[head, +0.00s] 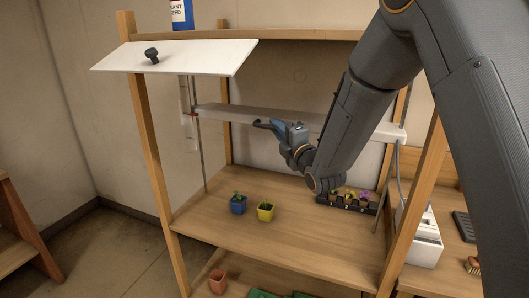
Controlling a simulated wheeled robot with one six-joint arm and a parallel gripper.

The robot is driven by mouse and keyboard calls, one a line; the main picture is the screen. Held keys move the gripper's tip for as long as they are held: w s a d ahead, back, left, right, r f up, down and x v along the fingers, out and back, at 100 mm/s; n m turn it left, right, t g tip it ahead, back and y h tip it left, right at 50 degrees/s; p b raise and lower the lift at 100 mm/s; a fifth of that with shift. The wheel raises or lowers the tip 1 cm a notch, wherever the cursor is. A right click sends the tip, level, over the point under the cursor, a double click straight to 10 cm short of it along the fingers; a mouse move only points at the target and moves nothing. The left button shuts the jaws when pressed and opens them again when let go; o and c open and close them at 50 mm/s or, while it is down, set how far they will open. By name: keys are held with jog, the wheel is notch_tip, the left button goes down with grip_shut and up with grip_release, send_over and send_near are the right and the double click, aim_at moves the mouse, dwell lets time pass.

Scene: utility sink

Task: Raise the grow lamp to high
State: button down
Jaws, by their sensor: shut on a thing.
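The grow lamp (230,115) is a long pale bar spanning the wooden shelf unit, well above the middle shelf. A thin upright rod (199,150) stands at its left end. A pale strip with a red mark (190,114) is beside that end; its markings are too small to read. The exact contact is small and partly hidden by the gripper body.
A white panel with a black knob (151,54) juts out at the upper left. Blue (238,206) and yellow (265,214) pots stand on the middle shelf (300,235). A dark tray (346,206) holds several small plants under my arm. A blue container (181,14) stands on top.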

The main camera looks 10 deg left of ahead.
notch_tip(320, 180, up, 11)
jog(key=shift+f, duration=0.15)
jog(key=c, duration=1.8)
grip_release()
jog(key=shift+o, duration=0.2)
jog(key=shift+d, duration=0.1)
jog(key=b+v, duration=0.2)
jog(key=v, duration=0.5)
jog(key=shift+s+d+b, duration=0.15)
jog(key=shift+s+b, duration=0.15)
jog(key=shift+b, duration=0.1)
jog(key=shift+f, duration=0.1)
